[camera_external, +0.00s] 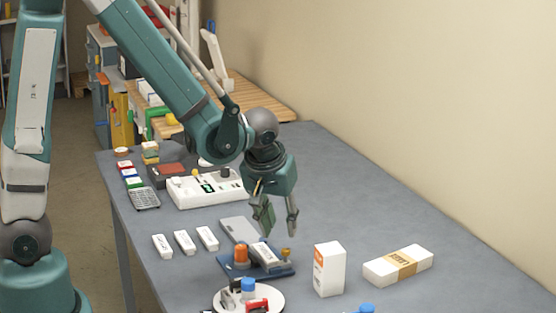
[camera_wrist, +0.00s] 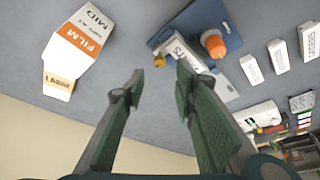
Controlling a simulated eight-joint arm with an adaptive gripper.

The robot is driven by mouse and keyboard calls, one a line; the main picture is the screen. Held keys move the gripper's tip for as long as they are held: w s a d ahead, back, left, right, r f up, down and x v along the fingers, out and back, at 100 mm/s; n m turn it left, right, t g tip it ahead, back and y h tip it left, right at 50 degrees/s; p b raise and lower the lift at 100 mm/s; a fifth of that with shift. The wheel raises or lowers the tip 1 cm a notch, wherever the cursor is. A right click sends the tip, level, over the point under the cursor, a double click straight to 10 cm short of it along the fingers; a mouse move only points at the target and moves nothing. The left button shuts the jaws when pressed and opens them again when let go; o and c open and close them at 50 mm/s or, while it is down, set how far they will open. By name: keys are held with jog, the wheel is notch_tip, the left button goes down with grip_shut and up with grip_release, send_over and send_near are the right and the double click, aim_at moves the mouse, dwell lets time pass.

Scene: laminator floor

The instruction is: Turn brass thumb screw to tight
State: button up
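The brass thumb screw (camera_external: 286,252) is a small gold knob at the right end of a dark blue base plate (camera_external: 284,273). In the wrist view the screw (camera_wrist: 159,61) appears between my two fingertips, at the plate's edge. My gripper (camera_external: 279,232) is open and empty, pointing down above the plate. It also shows in the wrist view (camera_wrist: 160,71), with its fingers apart. The fingertips look to be above the screw, not touching it. A lettered white-grey block (camera_external: 266,257) and an orange knob (camera_external: 241,252) are on the same plate. The screw's tightness cannot be told.
A white and orange film box (camera_external: 329,270) and a banded white pack (camera_external: 398,265) are to the right. A round white tray (camera_external: 228,301) with small parts is in front. Several white blocks (camera_external: 184,242) lie left; a white device (camera_external: 207,189) is behind.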

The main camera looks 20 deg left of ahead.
aim_at(285, 249)
jog(key=shift+w+f, duration=0.1)
jog(key=shift+f, duration=0.05)
dwell(0.3)
jog(key=shift+b+x, duration=0.45)
jog(key=shift+x, duration=3.25)
grip_shut()
